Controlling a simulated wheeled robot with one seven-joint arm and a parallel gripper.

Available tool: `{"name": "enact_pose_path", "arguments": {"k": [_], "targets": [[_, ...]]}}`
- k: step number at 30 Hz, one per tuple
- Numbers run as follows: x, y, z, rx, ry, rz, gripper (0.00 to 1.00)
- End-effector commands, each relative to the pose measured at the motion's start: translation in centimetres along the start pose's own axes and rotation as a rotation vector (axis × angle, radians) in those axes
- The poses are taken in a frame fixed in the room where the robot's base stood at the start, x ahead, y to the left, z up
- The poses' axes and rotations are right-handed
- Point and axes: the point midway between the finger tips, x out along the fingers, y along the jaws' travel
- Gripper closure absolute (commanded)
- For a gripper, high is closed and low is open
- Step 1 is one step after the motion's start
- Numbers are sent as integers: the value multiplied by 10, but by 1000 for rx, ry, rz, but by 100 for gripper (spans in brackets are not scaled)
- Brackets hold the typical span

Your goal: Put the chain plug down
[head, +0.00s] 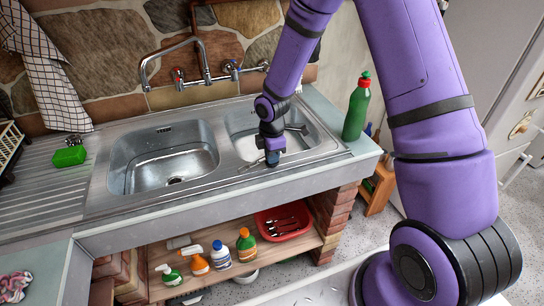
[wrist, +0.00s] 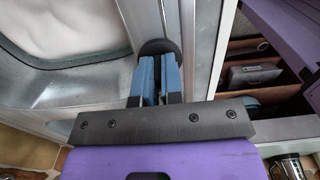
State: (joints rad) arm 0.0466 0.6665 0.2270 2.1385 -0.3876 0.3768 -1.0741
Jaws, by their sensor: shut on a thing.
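The chain plug (wrist: 157,46) shows in the wrist view as a dark rounded piece at my fingertips. My gripper (wrist: 157,72) is shut on it with its blue fingers. In the head view my gripper (head: 272,160) points down over the front rim of the steel sink (head: 215,186), in front of the right basin (head: 240,124). The plug is mostly hidden by the fingers there. A thin light line, perhaps its chain, runs left from the fingertips along the rim. I cannot tell whether the plug touches the rim.
The left basin (head: 150,172) is empty. Taps (head: 205,76) are at the back. Several bottles and a red tray (head: 283,236) sit on the shelf below.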

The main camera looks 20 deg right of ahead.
Motion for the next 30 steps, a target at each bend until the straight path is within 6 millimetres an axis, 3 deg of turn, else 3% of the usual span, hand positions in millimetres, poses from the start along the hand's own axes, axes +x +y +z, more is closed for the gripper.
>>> {"name": "enact_pose_path", "arguments": {"k": [12, 16, 25, 30], "targets": [[7, 0, 0, 0, 0, 1, 100], [7, 0, 0, 0, 0, 1, 67], [6, 0, 0, 0, 0, 2, 67], [-9, 1, 0, 0, 0, 4, 67]]}}
